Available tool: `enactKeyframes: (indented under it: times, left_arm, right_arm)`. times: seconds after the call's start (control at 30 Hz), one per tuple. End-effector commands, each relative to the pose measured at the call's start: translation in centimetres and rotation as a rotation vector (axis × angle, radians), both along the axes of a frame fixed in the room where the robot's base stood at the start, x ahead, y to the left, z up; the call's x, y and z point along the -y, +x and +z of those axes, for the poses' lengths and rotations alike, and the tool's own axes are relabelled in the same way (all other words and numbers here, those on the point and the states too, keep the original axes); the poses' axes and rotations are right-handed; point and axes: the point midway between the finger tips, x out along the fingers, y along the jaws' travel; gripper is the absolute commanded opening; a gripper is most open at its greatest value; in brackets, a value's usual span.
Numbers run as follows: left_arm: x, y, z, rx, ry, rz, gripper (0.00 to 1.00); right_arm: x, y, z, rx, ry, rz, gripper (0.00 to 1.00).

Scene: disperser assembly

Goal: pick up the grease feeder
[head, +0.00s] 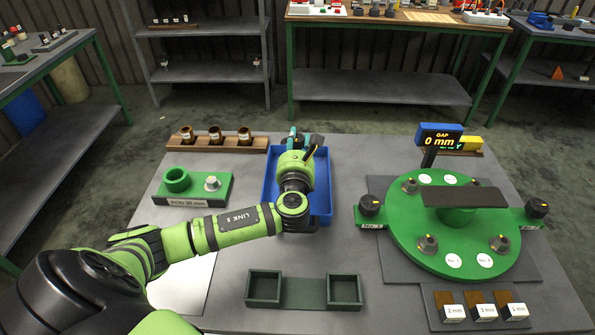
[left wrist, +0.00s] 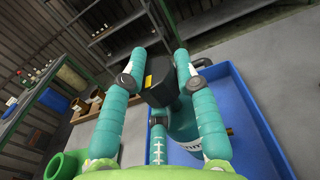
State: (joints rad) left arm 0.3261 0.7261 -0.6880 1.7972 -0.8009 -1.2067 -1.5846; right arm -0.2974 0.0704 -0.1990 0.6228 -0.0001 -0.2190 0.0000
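The blue tray (head: 326,195) stands mid-table; its wall also shows in the left wrist view (left wrist: 262,120). My left gripper (head: 305,140) is over its far end. In the left wrist view, its teal fingers (left wrist: 158,68) stand on both sides of a dark block with a yellow mark (left wrist: 160,88), likely part of the grease feeder. Whether the fingers press on it is unclear. Beside it, partly behind the right finger, is a teal cylinder with a white label (left wrist: 185,125). A dark curved piece (left wrist: 203,62) shows past the right fingertip. My right gripper is not in view.
A wooden rack with several brown jars (head: 216,142) stands left of the tray, a green fixture (head: 195,187) before it. A green double holder (head: 304,291) lies in front. A round green assembly (head: 455,225) and gap display (head: 440,137) are on the right.

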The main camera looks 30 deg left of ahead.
Motion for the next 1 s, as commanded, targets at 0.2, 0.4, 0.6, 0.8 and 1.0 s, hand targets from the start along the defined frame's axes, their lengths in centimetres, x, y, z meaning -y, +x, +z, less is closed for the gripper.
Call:
enactKeyframes:
  times: [0.2,0.4,0.6,0.8,1.0]
  left_arm:
    - [-0.1,0.1,0.7,0.015,0.006,0.003,0.0]
    - [-0.1,0.1,0.8,0.014,0.005,0.002,0.0]
    - [-0.1,0.1,1.8,0.016,0.005,0.002,0.0]
    - [-0.1,0.1,3.4,0.016,0.004,0.002,0.0]
    - [0.3,0.1,4.9,0.015,0.002,0.001,0.0]
  right_arm:
    - [0.6,-0.7,0.0,-0.013,-0.008,0.002,0.4]
    - [0.8,-0.7,0.0,-0.012,-0.011,0.004,0.4]
    - [0.8,-0.7,-0.1,-0.011,-0.011,0.004,0.4]
    - [0.8,-0.5,-0.3,-0.009,-0.011,0.004,0.4]
    - [0.8,-0.4,-0.5,-0.006,-0.01,0.004,0.4]
